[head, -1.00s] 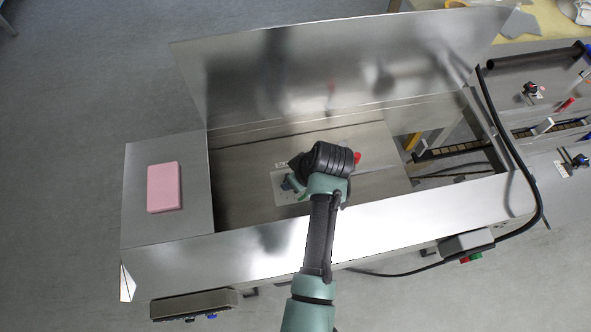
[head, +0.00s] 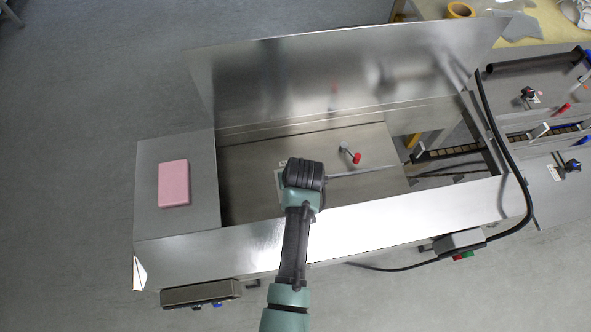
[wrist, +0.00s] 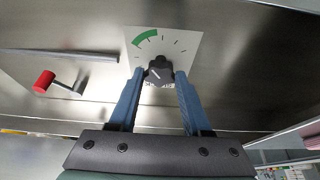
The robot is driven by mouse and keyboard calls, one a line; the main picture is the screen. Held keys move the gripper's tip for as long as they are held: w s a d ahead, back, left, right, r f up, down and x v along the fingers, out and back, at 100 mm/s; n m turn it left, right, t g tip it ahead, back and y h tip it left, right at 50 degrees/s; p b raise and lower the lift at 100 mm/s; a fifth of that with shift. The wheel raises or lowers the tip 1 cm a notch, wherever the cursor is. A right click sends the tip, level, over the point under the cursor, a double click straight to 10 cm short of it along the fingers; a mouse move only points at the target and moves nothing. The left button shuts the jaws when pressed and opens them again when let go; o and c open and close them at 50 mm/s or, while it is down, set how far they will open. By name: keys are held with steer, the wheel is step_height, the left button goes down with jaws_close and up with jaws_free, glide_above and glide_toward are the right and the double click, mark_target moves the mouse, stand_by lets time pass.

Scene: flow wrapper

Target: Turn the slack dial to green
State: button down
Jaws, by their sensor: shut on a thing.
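The slack dial is a black lobed knob (wrist: 158,66) on a white square plate (wrist: 185,42) with tick marks and a green arc (wrist: 146,38) at its upper left. My gripper (wrist: 160,76) has its two blue fingers on either side of the knob and is shut on it. A small pale mark shows on the knob, but I cannot tell for sure where it points. In the head view my wrist covers the knob, and only a strip of the plate (head: 281,180) shows.
A red-tipped lever (wrist: 44,82) stands beside the dial; it also shows in the head view (head: 356,157). A raised metal cover (head: 300,85) stands behind. A pink block (head: 173,183) lies on the left deck. The machine's front wall (head: 380,225) runs below my arm.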

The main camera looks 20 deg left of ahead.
stand_by(0.3)
steer(key=shift+c, duration=1.7)
jaws_free()
steer(key=shift+r, duration=0.1)
steer(key=v, duration=1.3)
